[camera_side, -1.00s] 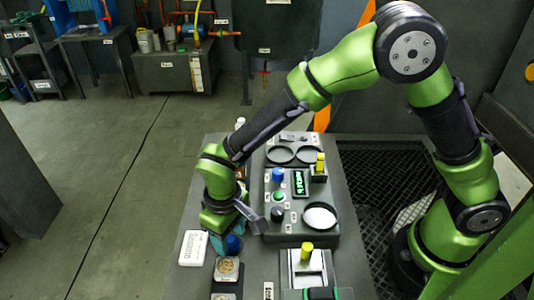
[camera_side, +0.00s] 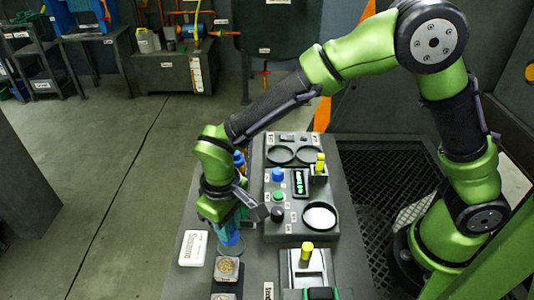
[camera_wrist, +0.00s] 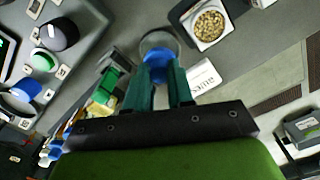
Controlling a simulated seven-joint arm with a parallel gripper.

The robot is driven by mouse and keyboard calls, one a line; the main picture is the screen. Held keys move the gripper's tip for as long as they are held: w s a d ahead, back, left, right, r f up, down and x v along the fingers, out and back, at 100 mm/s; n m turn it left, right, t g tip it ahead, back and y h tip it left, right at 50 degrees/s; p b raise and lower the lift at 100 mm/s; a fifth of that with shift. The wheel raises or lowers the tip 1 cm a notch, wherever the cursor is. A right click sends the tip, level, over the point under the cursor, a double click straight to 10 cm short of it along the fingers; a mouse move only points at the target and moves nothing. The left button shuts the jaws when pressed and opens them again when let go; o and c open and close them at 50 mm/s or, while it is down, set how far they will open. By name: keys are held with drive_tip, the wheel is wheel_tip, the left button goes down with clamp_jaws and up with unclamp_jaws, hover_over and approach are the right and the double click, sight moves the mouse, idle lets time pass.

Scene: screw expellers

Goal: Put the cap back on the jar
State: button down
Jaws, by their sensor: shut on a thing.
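My gripper (camera_side: 226,228) (camera_wrist: 158,74) points down near the left front of the bench. Its two fingers are shut on a blue cap (camera_wrist: 157,56), which shows between the fingertips in the wrist view. A round, clear rim (camera_wrist: 160,34), apparently the jar's, shows around and beyond the cap. In the side view the fingers and cap blend into one blue shape above the jar (camera_side: 231,249), which is small and hard to make out. I cannot tell whether the cap touches the jar.
A white label card (camera_side: 193,248) lies left of the jar. Square trays of grains (camera_side: 227,269) stand in front. A grey control panel (camera_side: 290,235) with buttons and a round dish (camera_side: 319,216) is to the right. A yellow-handled fixture (camera_side: 306,255) stands front right.

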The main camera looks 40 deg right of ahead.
drive_tip(key=r, duration=0.6)
drive_tip(key=shift+w+d, duration=0.25)
drive_tip(key=shift+d, duration=0.05)
drive_tip(key=w+d+r+m, duration=0.3)
drive_tip(key=w+d, duration=0.6)
drive_tip(key=w, duration=0.1)
drive_tip(key=shift+s+d+f, duration=0.1)
drive_tip(key=shift+s+f, duration=0.05)
drive_tip(key=shift+f, duration=1.55)
drive_tip(key=shift+s+d+f, duration=0.1)
drive_tip(key=shift+f, duration=1.55)
drive_tip(key=shift+f, duration=0.15)
drive_tip(key=shift+c, duration=2.1)
unclamp_jaws()
